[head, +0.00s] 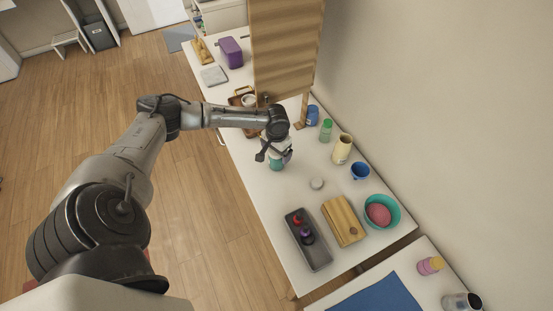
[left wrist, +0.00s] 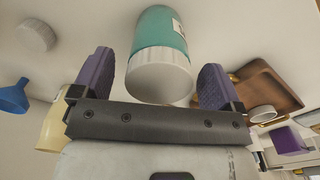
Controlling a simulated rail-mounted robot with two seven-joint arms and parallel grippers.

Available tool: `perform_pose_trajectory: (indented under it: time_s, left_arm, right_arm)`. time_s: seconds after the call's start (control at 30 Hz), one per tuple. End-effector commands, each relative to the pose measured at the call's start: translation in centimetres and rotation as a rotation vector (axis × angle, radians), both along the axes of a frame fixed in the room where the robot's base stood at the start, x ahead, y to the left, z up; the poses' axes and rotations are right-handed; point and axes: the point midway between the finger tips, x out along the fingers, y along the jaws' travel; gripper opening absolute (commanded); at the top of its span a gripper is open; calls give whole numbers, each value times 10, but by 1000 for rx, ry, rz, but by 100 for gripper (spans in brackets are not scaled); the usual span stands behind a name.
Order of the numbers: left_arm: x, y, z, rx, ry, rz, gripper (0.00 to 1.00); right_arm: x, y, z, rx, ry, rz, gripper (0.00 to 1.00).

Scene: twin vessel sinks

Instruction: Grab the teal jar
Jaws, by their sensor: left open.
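The teal jar (head: 276,164) stands on the white counter, partly hidden by my left gripper (head: 273,153) just above it. In the left wrist view the teal jar (left wrist: 161,32) has a white lid (left wrist: 159,73) facing the gripper. There my left gripper (left wrist: 156,72) is open, its purple-grey fingers on either side of the lid with gaps showing. I cannot tell how deep the jar sits between the fingers. My right gripper is in neither view.
A round white object (head: 316,183) lies near the jar. A grey tray (head: 321,257), wooden board (head: 343,220), teal bowl (head: 391,208), blue cup (head: 360,171), cream bottle (head: 342,148) and green bottle (head: 326,130) stand around. A wooden panel (head: 284,45) rises behind.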

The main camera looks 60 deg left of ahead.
Motion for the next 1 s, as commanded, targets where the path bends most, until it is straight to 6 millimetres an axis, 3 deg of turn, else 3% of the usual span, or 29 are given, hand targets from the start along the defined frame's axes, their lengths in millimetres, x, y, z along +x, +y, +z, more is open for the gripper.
perform_pose_trajectory:
  time_s: [0.1,0.33,1.0]
  left_arm:
    - [0,0,-13,0,0,0,92]
    - [0,0,-14,0,-1,-1,92]
    - [0,0,-13,1,-2,-1,29]
  right_arm:
    - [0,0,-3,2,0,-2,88]
    - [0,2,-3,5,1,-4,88]
    - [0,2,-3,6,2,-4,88]
